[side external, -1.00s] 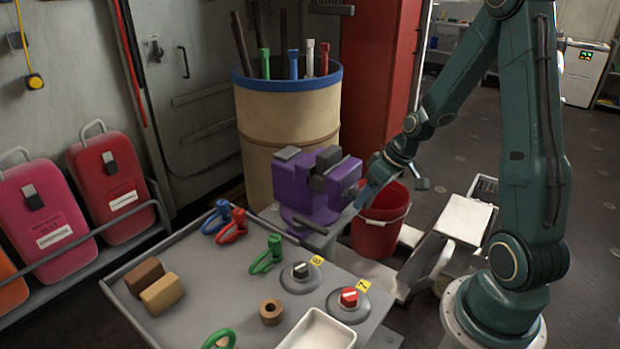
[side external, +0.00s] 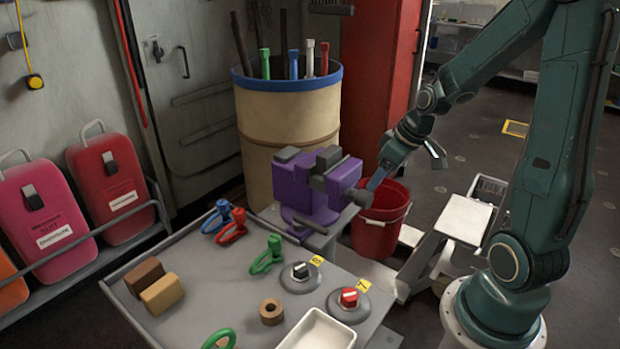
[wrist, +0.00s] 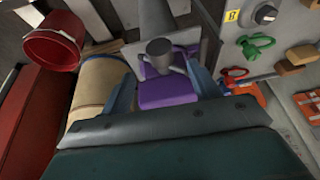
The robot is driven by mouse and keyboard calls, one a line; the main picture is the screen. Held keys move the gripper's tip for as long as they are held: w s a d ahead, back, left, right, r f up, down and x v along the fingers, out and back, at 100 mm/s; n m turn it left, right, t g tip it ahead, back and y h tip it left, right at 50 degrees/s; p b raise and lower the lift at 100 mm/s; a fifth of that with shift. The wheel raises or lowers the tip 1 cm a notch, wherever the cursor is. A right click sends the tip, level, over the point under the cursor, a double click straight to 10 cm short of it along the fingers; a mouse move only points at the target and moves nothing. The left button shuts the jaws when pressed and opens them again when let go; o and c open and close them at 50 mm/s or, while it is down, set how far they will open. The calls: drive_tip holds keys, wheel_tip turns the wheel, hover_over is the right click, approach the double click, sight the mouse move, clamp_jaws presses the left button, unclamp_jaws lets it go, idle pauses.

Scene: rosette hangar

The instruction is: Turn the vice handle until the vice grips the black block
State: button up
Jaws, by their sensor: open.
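The grey vice handle (side external: 359,197) is on the vice's right side. In the wrist view the handle's round hub (wrist: 160,48) shows ahead, between the blue fingers. My gripper (side external: 374,184) is open at the handle's right; its fingers also show in the wrist view (wrist: 165,85). Contact with the handle is unclear.
A red bucket (side external: 381,225) stands just below and right of my gripper. A tan drum (side external: 287,120) with a blue rim is behind the vice. Clamps, two knobs, wooden blocks and a white tray (side external: 318,332) occupy the bench (side external: 215,275).

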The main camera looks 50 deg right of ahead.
drive_tip(key=v, duration=0.6)
drive_tip(key=shift+r, duration=0.35)
drive_tip(key=shift+s, duration=0.15)
drive_tip(key=shift+c, duration=0.4)
drive_tip(key=shift+d, duration=0.15)
drive_tip(key=c, duration=0.7)
drive_tip(key=shift+w+d, duration=0.3)
drive_tip(key=c, duration=0.4)
drive_tip(key=shift+m+y, duration=0.4)
drive_tip(key=shift+y, duration=0.5)
drive_tip(key=w+d, duration=0.1)
drive_tip(key=d, duration=0.1)
drive_tip(key=d+f, duration=0.1)
drive_tip(key=d, duration=0.2)
drive_tip(key=w+d, duration=0.1)
drive_tip(key=d, duration=0.1)
drive_tip(key=shift+w+d+f, duration=0.15)
drive_tip(key=shift+w+d, duration=0.15)
drive_tip(key=shift+w, duration=0.05)
clamp_jaws()
